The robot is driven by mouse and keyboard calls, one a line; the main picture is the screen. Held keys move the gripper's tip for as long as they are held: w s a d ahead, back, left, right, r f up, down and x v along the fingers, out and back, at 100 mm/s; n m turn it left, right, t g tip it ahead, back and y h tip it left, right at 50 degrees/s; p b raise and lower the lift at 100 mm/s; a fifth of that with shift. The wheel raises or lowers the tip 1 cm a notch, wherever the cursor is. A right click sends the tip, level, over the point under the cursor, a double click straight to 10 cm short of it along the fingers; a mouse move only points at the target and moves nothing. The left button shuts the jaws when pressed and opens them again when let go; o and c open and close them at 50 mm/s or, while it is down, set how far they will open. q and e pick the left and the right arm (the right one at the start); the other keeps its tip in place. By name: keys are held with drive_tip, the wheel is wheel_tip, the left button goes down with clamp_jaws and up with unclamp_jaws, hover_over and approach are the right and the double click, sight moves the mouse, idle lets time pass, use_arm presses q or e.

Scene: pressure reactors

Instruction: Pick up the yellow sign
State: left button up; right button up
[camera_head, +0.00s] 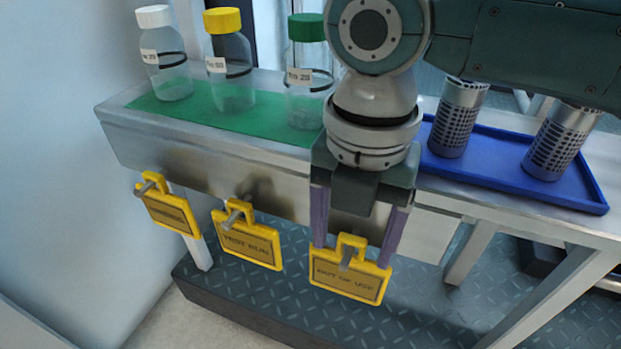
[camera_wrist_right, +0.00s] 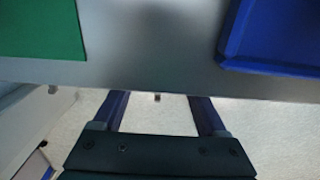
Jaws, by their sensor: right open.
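Three yellow signs hang from pegs along the front of the metal table in the head view. The left sign (camera_head: 168,214) has blurred lettering, the middle sign (camera_head: 250,245) seems to read "TEST RUN", and the right sign (camera_head: 345,281) seems to read "OUT OF USE". My right gripper (camera_head: 351,255) points down with its fingers open, one on each side of the right sign's handle. I cannot tell whether they touch it. The wrist view shows the open fingers (camera_wrist_right: 158,100) with a small peg end between them; no sign is discernible there. My left gripper is not in view.
On the metal table (camera_head: 215,155), a green mat (camera_head: 270,128) holds bottles with white (camera_head: 154,17), yellow (camera_head: 222,20) and green (camera_head: 306,27) caps. A blue tray (camera_head: 490,178) at right holds perforated metal cylinders (camera_head: 562,140). A dark tread-plate base (camera_head: 300,310) lies below.

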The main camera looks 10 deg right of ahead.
drive_tip(key=shift+w+f, duration=0.1)
drive_tip(key=shift+c, duration=0.2)
clamp_jaws()
idle(0.4)
